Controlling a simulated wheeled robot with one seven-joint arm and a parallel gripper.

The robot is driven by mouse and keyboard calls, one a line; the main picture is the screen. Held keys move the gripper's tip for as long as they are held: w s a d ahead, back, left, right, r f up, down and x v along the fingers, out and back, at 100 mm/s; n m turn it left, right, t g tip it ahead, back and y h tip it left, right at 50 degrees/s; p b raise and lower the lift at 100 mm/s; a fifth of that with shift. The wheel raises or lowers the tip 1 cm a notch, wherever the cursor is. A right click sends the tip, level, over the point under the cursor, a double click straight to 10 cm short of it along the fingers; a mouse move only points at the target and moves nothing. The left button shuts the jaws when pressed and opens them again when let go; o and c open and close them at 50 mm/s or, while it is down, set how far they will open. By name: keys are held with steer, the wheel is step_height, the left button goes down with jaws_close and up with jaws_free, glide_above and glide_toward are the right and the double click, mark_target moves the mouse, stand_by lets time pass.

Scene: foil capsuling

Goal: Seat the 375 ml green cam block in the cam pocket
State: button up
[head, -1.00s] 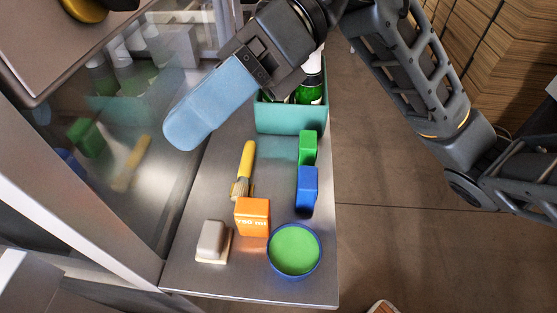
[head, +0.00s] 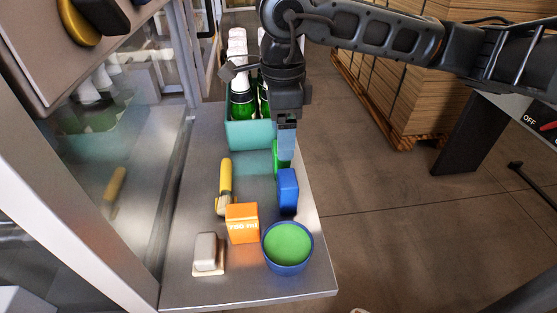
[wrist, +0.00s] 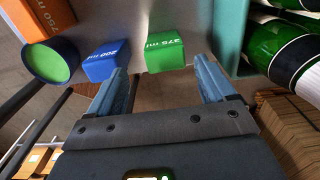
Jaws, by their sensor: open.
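The green cam block (head: 275,158) stands on the metal shelf between the teal crate and the blue block, partly hidden behind my gripper in the head view. In the wrist view the green block (wrist: 165,52) shows its "375 ml" label and lies ahead of my gripper, between the lines of the two fingers. My gripper (head: 286,155) points down at the green block in the head view. In the wrist view my gripper (wrist: 165,78) has its blue fingers wide apart with nothing between the tips. I cannot make out the cam pocket.
A blue "200 ml" block (head: 288,190), an orange 750 ml block (head: 242,224), a round green-topped tub (head: 288,246), a yellow-handled brush (head: 225,180) and a grey block on a pale base (head: 207,252) share the shelf. The teal crate (head: 247,135) holds bottles. Glass stands at left.

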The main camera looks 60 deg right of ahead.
steer(key=f, duration=0.5)
steer(key=shift+w+d+f+p, duration=0.1)
steer(key=shift+w+d+p, duration=0.15)
steer(key=shift+p, duration=0.05)
steer(key=c, duration=1.1)
